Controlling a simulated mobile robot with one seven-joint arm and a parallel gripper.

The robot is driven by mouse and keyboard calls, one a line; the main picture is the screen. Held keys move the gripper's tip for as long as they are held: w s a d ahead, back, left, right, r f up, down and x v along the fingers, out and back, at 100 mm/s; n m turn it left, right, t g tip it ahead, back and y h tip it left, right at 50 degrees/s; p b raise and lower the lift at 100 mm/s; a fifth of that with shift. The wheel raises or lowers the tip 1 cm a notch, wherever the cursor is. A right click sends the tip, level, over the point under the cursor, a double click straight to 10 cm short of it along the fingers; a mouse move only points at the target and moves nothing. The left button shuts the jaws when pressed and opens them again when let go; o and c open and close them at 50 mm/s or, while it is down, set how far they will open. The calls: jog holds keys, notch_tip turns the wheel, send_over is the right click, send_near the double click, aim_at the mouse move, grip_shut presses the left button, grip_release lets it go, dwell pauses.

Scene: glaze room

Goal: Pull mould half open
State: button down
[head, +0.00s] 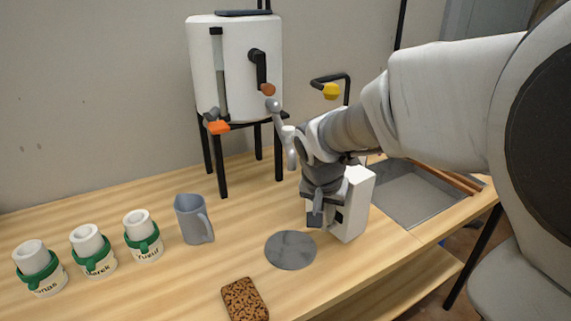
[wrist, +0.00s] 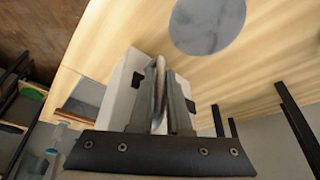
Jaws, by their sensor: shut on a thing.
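The mould (head: 354,206) is a white upright block on the wooden bench, to the left of the sunken basin. It also shows in the wrist view (wrist: 117,92), with dark clips on its sides. My gripper (head: 318,214) is at the block's left side in the head view. In the wrist view my gripper (wrist: 160,78) is shut on a grey metal handle (wrist: 159,95) in front of the white block. My gripper and wrist hide part of the block, and I cannot tell whether its halves are apart.
A grey round disc (head: 290,250) lies flat close by on the bench (head: 180,285). A brown sponge (head: 245,299), a grey jug (head: 193,219) and three green-banded white moulds (head: 143,235) stand left. A white tank (head: 235,70) on black legs stands behind. The basin (head: 405,195) is right.

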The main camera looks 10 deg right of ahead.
dwell(0.4)
jog(key=c, duration=0.9)
grip_release()
jog(key=shift+r, duration=0.1)
jog(key=p+v, duration=0.5)
jog(key=v, duration=1.2)
jog(key=shift+a+r, duration=0.1)
